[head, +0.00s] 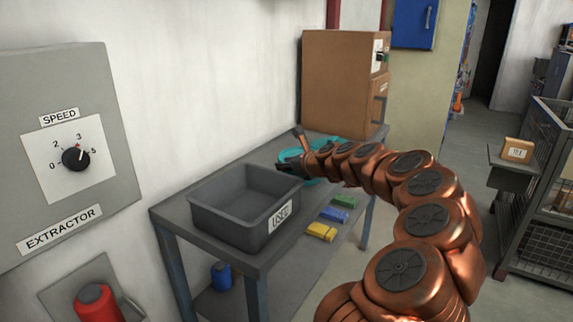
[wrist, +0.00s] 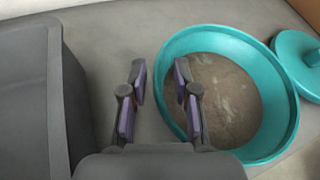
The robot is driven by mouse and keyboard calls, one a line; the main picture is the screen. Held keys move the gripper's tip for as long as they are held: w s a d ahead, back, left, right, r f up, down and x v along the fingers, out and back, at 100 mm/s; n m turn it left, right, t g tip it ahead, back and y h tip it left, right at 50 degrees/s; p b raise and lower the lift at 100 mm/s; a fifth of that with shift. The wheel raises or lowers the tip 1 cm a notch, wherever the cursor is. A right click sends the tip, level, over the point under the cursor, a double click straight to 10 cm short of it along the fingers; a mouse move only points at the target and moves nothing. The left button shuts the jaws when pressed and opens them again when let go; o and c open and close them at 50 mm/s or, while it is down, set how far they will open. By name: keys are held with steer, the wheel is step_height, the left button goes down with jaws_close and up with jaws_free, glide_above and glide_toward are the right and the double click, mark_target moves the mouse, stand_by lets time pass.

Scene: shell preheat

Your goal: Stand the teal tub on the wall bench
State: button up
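The teal tub (wrist: 283,95) is open-topped and round, with grey-brown contents, and appears upright on the grey wall bench (head: 300,248). In the head view the tub (head: 315,181) is mostly hidden behind my arm. My gripper (wrist: 160,70) is open above the tub's left wall in the wrist view. One finger is over the inside of the tub and the other is outside it. The fingers look apart from the wall on both sides. In the head view my gripper (head: 289,160) is at the bench's far part, behind the grey bin.
A grey bin (head: 236,225) labelled USED stands on the bench, close left of my gripper in the wrist view. A teal lid (wrist: 296,60) lies right of the tub. A brown cabinet (head: 335,85) stands behind.

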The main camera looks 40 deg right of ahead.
steer(key=shift+r, duration=0.1)
steer(key=shift+s+r, duration=0.25)
steer(key=shift+s, duration=0.25)
steer(key=v, duration=1.1)
steer(key=shift+f, duration=0.1)
stand_by(0.4)
